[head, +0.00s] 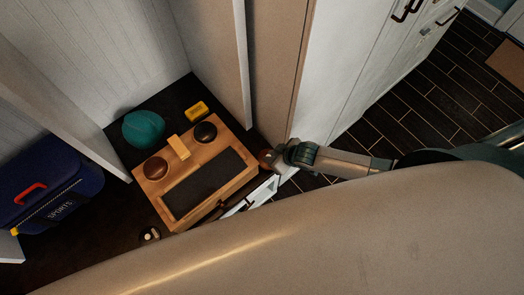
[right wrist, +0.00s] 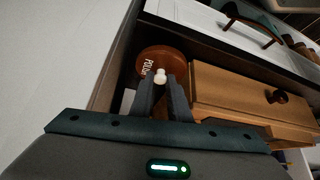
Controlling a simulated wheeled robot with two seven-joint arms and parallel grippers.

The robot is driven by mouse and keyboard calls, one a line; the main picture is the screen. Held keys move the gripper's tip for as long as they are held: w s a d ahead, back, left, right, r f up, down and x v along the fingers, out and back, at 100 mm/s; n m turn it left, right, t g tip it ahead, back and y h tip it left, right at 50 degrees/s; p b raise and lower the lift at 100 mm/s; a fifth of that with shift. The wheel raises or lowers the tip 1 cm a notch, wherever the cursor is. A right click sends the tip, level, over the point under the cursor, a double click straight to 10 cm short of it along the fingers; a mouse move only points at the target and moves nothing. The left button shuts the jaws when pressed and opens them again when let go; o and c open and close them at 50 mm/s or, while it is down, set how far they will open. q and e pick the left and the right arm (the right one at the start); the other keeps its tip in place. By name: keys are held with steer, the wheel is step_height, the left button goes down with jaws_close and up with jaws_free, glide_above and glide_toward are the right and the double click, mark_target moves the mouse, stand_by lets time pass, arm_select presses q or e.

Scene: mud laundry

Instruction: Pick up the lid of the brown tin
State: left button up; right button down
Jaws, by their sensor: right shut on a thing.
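My right gripper (head: 268,158) is at the right end of a wooden tray (head: 168,215). In the right wrist view, its fingers (right wrist: 161,88) are shut on the pale knob of a round brown lid (right wrist: 150,62) with partly visible "POLI" lettering. The lid also shows as a small brown shape at the gripper tip in the head view. Whether anything is under it is hidden. A round brown tin (head: 155,168) and a round darker tin (head: 205,132) sit on the tray. My left gripper is out of view.
A teal knitted hat (head: 143,128) and a yellow item (head: 197,108) lie behind the tray. A blue sports bag (head: 58,200) is at left. White cabinets (head: 345,60) stand at right.

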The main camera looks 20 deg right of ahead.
steer(key=s+d+r, duration=0.4)
steer(key=s, duration=0.2)
steer(key=shift+s+b, duration=0.2)
steer(key=shift+b, duration=0.2)
steer(key=shift+a, duration=0.1)
